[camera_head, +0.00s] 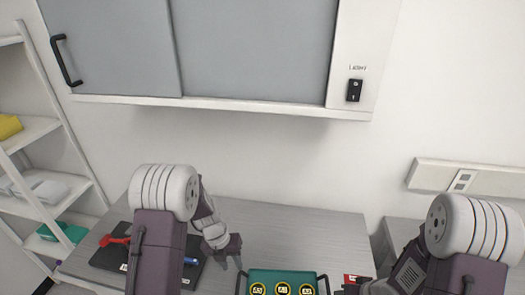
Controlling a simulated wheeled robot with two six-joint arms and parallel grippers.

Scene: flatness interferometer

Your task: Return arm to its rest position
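My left arm comes in from the left, and its gripper (231,264) points down over the grey table, just left of a green tray (286,274). Its two small fingers look apart with nothing between them. My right arm comes in from the right. Its gripper (350,290) is at the bottom edge, right of the tray and beside a small red item (356,278). The fingers are mostly cut off by the frame, so its state is unclear.
The green tray has dark handles and holds round yellow-and-black pieces (282,288). A dark mat (108,258) with a red tool (114,240) and a blue item (190,261) lies left, partly behind my arm. A grey cabinet (250,45) hangs above; the table's back middle (290,225) is clear.

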